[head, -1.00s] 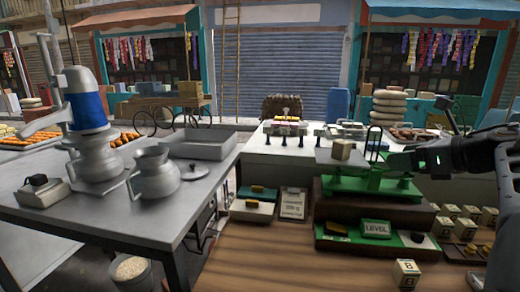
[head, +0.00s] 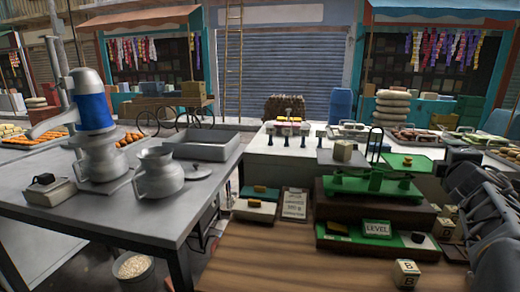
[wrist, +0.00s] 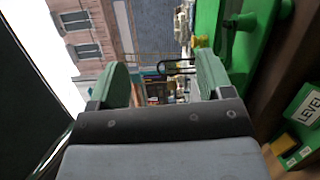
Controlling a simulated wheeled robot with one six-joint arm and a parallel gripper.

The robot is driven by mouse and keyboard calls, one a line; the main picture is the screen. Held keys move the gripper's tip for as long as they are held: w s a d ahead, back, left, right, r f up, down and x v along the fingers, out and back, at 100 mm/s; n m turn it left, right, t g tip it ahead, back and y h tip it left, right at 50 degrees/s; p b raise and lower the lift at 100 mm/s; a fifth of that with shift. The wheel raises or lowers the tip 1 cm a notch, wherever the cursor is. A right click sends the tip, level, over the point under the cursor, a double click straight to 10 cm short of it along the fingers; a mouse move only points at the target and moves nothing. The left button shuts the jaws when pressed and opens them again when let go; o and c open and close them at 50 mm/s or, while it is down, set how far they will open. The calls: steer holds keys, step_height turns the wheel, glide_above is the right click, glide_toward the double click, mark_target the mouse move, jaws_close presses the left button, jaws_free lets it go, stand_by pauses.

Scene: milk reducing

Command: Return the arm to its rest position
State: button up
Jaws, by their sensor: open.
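My gripper shows in the wrist view (wrist: 160,80) with its two green-padded fingers apart and nothing between them. In the head view my arm is folded at the right edge, and the fingertips are hard to make out there. The green balance scale (head: 372,183) stands left of my arm on a dark wooden box. The scale also shows at the right of the wrist view (wrist: 240,50), beside my gripper.
A green "LEVEL" sign (head: 377,228) and a block marked B (head: 406,273) sit before the scale. More blocks (head: 446,222) are partly hidden by my arm. The metal table (head: 95,215) at left holds a machine and a milk can (head: 158,173). The wooden counter front (head: 290,262) is mostly clear.

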steer(key=s+a+f+m+g+y+p, duration=0.1)
steer(key=s+a+f+m+g, duration=0.5)
steer(key=f, duration=0.3)
steer(key=s+a+f+m+g+y+p, duration=0.1)
steer(key=s+a+f+m+g+y, duration=0.2)
steer(key=a+f+m, duration=0.5)
steer(key=s+a+f+g+y+p, duration=0.1)
steer(key=s+a+f+y, duration=0.1)
steer(key=a, duration=0.6)
steer(key=s+a+f+g+y+p, duration=0.1)
steer(key=s+a+f+g+y, duration=0.1)
steer(key=s+a, duration=0.4)
steer(key=shift+s+a+f, duration=0.25)
steer(key=shift+a+f, duration=0.65)
steer(key=shift+a, duration=0.15)
steer(key=shift+c, duration=0.5)
